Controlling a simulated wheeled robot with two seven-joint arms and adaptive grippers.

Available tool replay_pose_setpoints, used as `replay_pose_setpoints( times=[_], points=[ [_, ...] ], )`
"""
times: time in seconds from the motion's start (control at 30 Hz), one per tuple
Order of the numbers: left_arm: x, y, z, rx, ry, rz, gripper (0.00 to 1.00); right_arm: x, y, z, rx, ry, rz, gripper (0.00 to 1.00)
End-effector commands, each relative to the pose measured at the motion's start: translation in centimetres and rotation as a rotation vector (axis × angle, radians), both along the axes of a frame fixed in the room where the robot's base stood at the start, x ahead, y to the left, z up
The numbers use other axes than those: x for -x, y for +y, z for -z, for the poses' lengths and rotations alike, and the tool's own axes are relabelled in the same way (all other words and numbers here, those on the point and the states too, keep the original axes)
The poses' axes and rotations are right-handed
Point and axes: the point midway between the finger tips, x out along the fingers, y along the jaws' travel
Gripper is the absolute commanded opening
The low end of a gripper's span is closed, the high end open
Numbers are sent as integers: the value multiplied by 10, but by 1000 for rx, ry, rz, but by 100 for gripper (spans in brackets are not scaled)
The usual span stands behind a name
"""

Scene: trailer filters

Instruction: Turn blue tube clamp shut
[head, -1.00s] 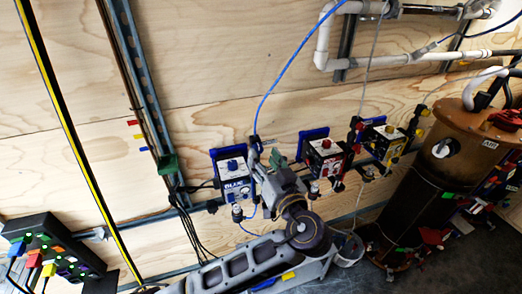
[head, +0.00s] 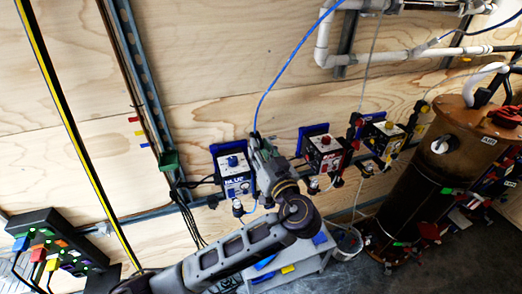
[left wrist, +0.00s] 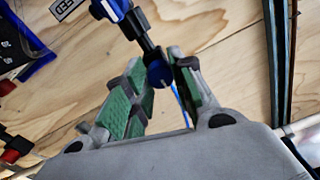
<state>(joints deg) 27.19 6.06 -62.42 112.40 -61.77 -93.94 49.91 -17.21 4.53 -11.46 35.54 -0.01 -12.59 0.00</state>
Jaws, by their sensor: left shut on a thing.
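The blue pump box (head: 236,181), marked BLUE, is mounted on the rail along the wooden wall. The blue tube (head: 285,75) runs down from the top to the clamp beside this box. My left gripper (head: 258,145) is at the clamp, just right of the box, and largely hides it in the head view. In the left wrist view, the dark blue clamp knob (left wrist: 159,74) sits between the green-padded fingers of my left gripper (left wrist: 162,77), on a black holder. The gripper is shut on this knob. My right gripper is not in view.
A red-labelled pump box (head: 325,148) and a yellow-labelled one (head: 382,132) are on the same rail to the right. A brown cylindrical tank (head: 440,180) stands at the right. A white bucket (head: 348,241) is on the floor beside it.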

Motion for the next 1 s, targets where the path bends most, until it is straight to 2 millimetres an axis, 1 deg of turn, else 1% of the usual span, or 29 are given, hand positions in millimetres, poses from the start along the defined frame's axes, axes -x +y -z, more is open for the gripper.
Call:
replay_pose_setpoints(
  times=[0.3, 0.57, 1.0],
  points=[
    [0, 0, 1, -7, 3, 0, 1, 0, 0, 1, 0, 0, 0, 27],
    [0, 0, 1, -55, 19, 0, 1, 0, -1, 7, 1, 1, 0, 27],
    [0, 0, 3, -251, 85, 0, 0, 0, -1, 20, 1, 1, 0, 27]
  ],
)
